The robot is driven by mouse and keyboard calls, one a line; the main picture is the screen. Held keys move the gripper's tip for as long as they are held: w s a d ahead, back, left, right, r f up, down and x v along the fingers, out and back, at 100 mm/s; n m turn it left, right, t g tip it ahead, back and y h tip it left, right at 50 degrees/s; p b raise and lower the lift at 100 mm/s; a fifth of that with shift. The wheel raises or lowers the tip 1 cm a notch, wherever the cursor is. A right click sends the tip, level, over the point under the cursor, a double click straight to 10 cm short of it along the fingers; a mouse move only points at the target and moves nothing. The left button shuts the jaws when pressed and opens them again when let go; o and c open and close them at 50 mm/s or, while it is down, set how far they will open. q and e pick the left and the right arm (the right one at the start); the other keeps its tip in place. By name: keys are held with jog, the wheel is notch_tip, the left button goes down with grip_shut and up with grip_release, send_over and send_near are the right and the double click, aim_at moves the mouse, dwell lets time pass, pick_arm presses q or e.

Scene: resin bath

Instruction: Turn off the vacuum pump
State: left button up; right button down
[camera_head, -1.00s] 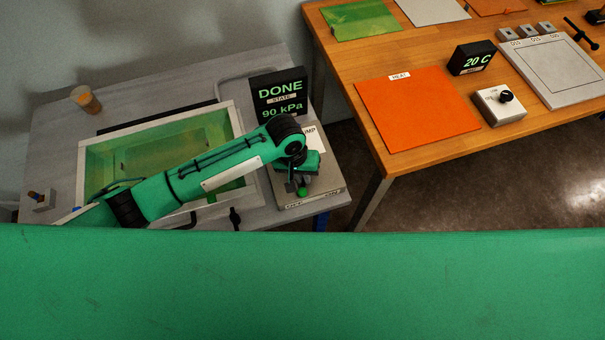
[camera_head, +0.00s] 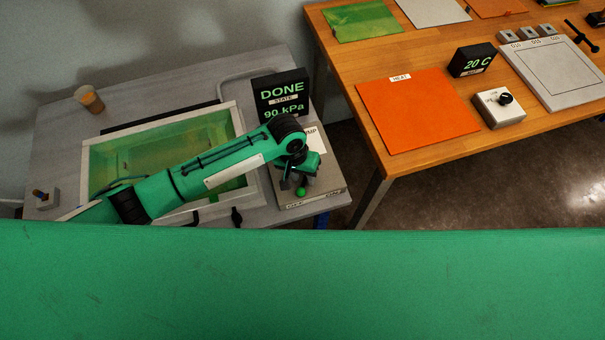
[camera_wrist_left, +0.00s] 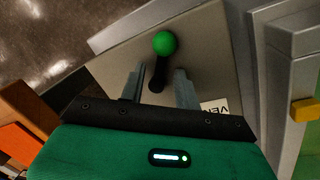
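The vacuum pump (camera_head: 325,187) is a grey box at the right end of the grey bench. Its black lever has a green knob (camera_head: 300,191), which sits toward the left, OFF-marked end of the box's front label. The display (camera_head: 281,93) behind it reads DONE and 90 kPa. My left gripper (camera_head: 299,181) is over the pump, just behind the knob. In the left wrist view, my left gripper (camera_wrist_left: 160,85) is open, its two fingers apart on either side of the lever, with the green knob (camera_wrist_left: 165,43) beyond the tips. My right gripper is not in view.
A resin bath (camera_head: 104,178) with a pale rim lies under my left arm. A cup (camera_head: 89,99) and a small switch box (camera_head: 41,198) stand at the left. A wooden table (camera_head: 420,65) with an orange mat (camera_head: 415,110) is at the right, across a gap.

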pick_arm(q)
jog(key=shift+r, duration=0.1)
notch_tip(320, 180, up, 13)
jog(key=a+b, duration=0.2)
jog(key=shift+w+a+r, duration=0.2)
jog(key=shift+w+a, duration=0.1)
jog(key=shift+w, duration=0.15)
